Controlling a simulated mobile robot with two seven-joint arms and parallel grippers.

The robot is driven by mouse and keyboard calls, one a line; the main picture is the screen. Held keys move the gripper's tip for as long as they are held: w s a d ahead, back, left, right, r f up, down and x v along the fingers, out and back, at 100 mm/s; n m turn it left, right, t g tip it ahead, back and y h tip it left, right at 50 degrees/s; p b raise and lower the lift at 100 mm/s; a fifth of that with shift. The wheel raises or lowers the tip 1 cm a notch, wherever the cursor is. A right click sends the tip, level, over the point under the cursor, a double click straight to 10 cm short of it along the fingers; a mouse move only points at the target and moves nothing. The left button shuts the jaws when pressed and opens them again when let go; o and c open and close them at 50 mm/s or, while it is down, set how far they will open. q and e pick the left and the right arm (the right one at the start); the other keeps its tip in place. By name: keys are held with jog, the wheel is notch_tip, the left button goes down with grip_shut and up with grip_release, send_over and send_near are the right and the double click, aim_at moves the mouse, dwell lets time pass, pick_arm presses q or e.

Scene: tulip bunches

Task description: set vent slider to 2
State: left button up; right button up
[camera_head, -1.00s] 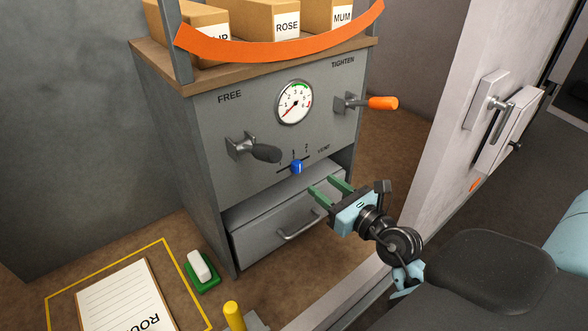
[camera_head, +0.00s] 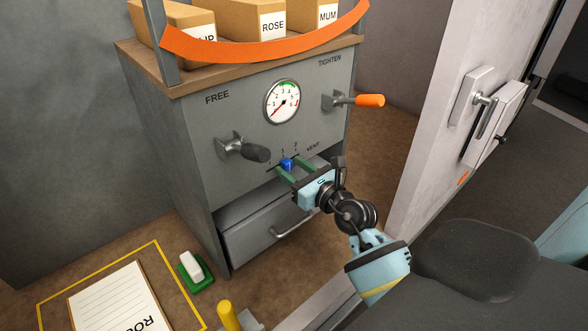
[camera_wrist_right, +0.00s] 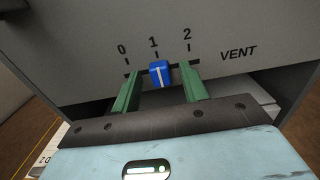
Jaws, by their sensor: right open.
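The blue vent slider knob (camera_head: 287,164) sits on its slot in the grey cabinet front; in the right wrist view the knob (camera_wrist_right: 160,74) is at about the 1 mark. The scale (camera_wrist_right: 155,44) reads 0, 1, 2 from left to right, with VENT printed at the right. My right gripper (camera_head: 288,173) is open, its green fingers reaching to the slot. In the wrist view the right gripper (camera_wrist_right: 161,88) has one finger on each side of the knob, with gaps to both. My left gripper is not in view.
A grey lever (camera_head: 244,149) sticks out at the left of the cabinet, and an orange-handled lever (camera_head: 358,101) at the upper right. A dial gauge (camera_head: 282,102) is above the slot. A drawer (camera_head: 262,228) with a handle is below. A white door (camera_head: 440,110) stands at the right.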

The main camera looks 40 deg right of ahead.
jog(key=c, duration=0.8)
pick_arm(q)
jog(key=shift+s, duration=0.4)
pick_arm(e)
grip_shut()
jog(key=d, duration=0.4)
jog(key=shift+w, duration=0.15)
jog(key=o, duration=0.8)
grip_release()
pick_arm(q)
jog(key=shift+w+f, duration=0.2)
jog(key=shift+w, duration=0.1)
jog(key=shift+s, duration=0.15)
